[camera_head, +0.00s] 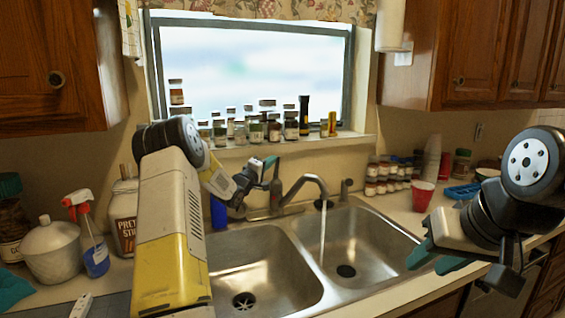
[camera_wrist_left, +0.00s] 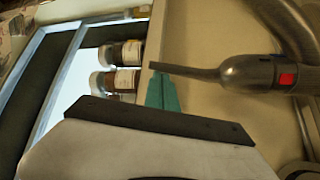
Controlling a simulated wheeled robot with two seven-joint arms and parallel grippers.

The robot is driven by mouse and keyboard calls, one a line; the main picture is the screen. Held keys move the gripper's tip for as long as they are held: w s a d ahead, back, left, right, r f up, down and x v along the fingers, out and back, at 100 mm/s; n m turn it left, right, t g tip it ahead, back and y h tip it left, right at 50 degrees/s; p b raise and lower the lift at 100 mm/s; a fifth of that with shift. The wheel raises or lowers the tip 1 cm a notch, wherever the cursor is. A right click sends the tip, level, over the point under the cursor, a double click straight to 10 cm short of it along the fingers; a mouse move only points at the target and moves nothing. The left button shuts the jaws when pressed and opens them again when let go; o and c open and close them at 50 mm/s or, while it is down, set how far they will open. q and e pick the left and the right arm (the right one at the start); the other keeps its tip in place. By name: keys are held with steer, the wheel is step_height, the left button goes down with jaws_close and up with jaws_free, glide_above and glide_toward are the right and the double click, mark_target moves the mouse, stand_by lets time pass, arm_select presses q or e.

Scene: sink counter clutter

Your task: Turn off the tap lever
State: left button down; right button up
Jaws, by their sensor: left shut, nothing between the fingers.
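The metal tap (camera_head: 300,188) stands behind the double sink, and a stream of water (camera_head: 322,240) falls from its spout into the right basin. In the left wrist view the tap lever (camera_wrist_left: 190,72) is a thin dark rod on the tap body, which has a red mark (camera_wrist_left: 287,78). My left gripper (camera_head: 272,164) is shut and empty by the lever. Its teal fingertips (camera_wrist_left: 162,92) appear close beside the lever's free end; I cannot tell whether they touch. My right gripper (camera_head: 434,261) has its teal fingers apart and empty, right of the right basin.
Several jars (camera_head: 255,130) line the window sill. Spice jars (camera_head: 385,180), a red cup (camera_head: 422,196) and a blue tray (camera_head: 462,192) stand at the right. A spray bottle (camera_head: 95,255) and a white pot (camera_head: 52,255) stand at the left. Both basins look empty.

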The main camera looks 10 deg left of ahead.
arm_select(q)
steer(key=shift+s+d+f+m+t+h, duration=0.25)
steer(key=shift+s+d+m+h, duration=0.2)
steer(key=shift+m, duration=0.45)
steer(key=shift+s+d+f+m+t+h, duration=0.15)
steer(key=shift+s+d+m+t+h, duration=0.2)
steer(key=shift+m, duration=0.55)
steer(key=shift+s+d+f, duration=0.15)
steer(key=shift+s+d, duration=0.2)
steer(key=shift+f, duration=0.1)
